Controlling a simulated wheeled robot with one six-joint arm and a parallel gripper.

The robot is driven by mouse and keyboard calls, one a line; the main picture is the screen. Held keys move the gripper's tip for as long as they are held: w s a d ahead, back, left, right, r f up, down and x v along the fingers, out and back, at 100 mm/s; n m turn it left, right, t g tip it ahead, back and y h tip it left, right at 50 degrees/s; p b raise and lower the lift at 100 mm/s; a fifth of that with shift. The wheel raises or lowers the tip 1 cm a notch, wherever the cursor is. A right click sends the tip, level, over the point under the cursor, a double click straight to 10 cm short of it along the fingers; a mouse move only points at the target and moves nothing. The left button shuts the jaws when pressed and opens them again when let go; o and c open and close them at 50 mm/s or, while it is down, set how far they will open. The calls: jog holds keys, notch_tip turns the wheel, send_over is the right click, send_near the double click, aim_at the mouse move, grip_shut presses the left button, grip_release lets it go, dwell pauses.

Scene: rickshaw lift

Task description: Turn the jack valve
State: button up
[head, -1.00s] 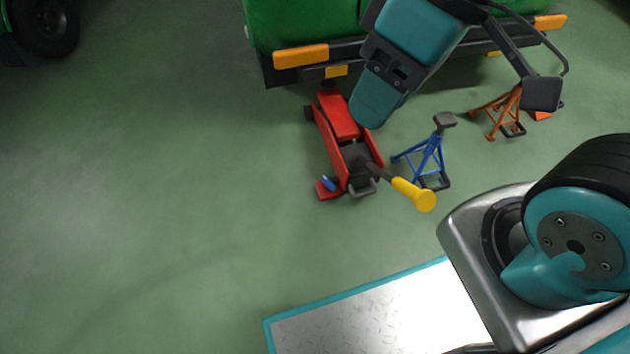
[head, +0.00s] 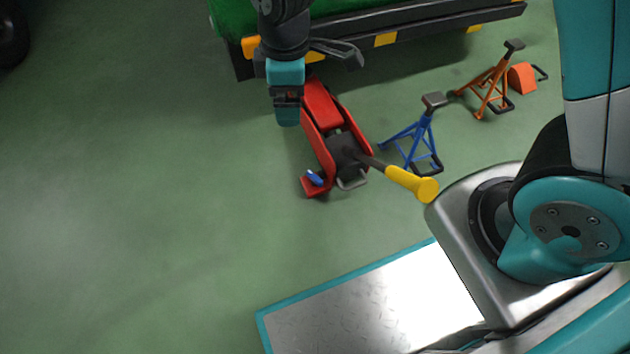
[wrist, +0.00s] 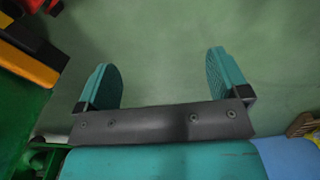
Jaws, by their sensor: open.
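The red floor jack (head: 322,108) stands on the green floor, with a yellow-gripped handle (head: 412,184) pointing to the lower right. A small blue part (head: 315,178), which looks like the valve knob, sits on the jack's red tab at its near left end. My gripper (head: 287,115) is beside the far left part of the jack in the head view, apart from the blue part. In the wrist view my gripper (wrist: 162,62) has its two teal fingers spread, with only bare floor between them. The jack and its valve cannot be made out in the wrist view.
A green vehicle with a dark bumper (head: 425,28) stands behind the jack. A blue jack stand (head: 420,140) and an orange one (head: 488,88) stand to its right. An orange wheel chock (head: 522,77) lies beyond.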

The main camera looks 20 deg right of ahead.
jog(key=w+f+n+h+b, duration=0.2)
jog(key=w+f+n, duration=0.15)
jog(key=f, duration=1.05)
jog(key=n+t+h+b, duration=0.1)
jog(key=n+h+b, duration=0.1)
jog(key=n, duration=0.3)
send_near(314, 177)
jog(key=b+x, duration=0.9)
jog(key=x, duration=0.1)
jog(key=shift+b, duration=0.4)
jog(key=c, duration=0.9)
jog(key=shift+w+r+m+g+h+p, duration=0.1)
jog(key=shift+r+m+g+h+p, duration=0.05)
jog(key=shift+m+p, duration=0.45)
jog(key=shift+r+m+g+h+p, duration=0.15)
jog(key=shift+m+p, duration=0.2)
jog(key=shift+m, duration=0.3)
jog(key=shift+c, duration=0.2)
jog(key=shift+f+m+g, duration=0.25)
jog(key=shift+m+g, duration=0.15)
jog(key=shift+m, duration=0.7)
